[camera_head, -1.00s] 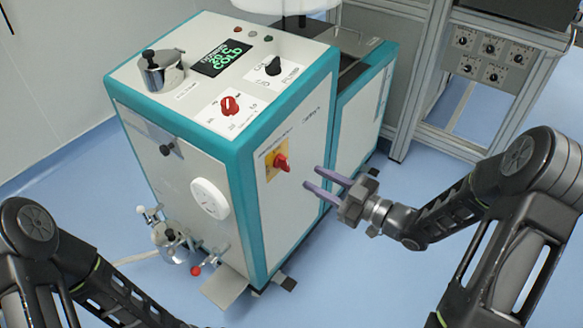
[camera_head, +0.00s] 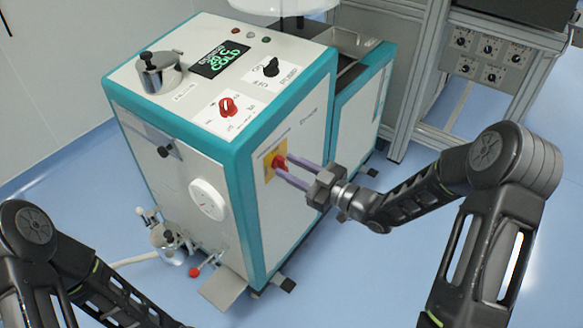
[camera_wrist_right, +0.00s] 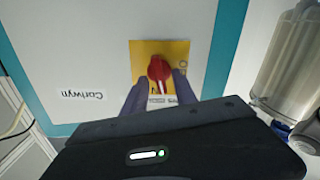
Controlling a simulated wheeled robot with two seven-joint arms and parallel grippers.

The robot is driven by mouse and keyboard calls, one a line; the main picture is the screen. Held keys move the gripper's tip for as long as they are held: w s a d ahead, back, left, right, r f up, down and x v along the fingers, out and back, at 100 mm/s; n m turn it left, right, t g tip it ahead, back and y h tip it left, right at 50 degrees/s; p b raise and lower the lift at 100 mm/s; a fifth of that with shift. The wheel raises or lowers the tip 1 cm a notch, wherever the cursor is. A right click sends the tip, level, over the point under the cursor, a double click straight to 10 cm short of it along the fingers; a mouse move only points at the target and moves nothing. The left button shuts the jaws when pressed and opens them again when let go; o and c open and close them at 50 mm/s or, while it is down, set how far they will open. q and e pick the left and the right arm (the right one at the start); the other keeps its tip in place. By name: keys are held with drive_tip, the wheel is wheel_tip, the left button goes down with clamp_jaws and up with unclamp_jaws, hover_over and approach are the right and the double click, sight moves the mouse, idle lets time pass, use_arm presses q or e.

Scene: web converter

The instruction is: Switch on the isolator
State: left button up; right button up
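The isolator is a red rotary knob (camera_head: 279,162) on a yellow plate (camera_head: 269,174), on the white side panel of the teal-edged machine. My right gripper (camera_head: 283,167) is at the knob, with its two purple fingers reaching to either side of it. In the right wrist view the red knob (camera_wrist_right: 159,70) shows between the open fingertips (camera_wrist_right: 158,80), with the yellow plate (camera_wrist_right: 185,50) behind. A gap shows between the fingers; whether they touch the knob is unclear. My left arm shows at the lower left, but its gripper is out of view.
The machine's top (camera_head: 205,95) carries a red knob (camera_head: 227,107), a black knob (camera_head: 271,67), a green-lettered display (camera_head: 219,60) and a metal pot (camera_head: 160,72). A grey frame with a dial panel (camera_head: 488,58) stands at the right. Blue floor is clear in front.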

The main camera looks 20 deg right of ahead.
clamp_jaws()
idle(0.3)
drive_tip(key=m, duration=0.3)
drive_tip(key=shift+p, duration=0.3)
unclamp_jaws()
drive_tip(key=shift+d, duration=0.1)
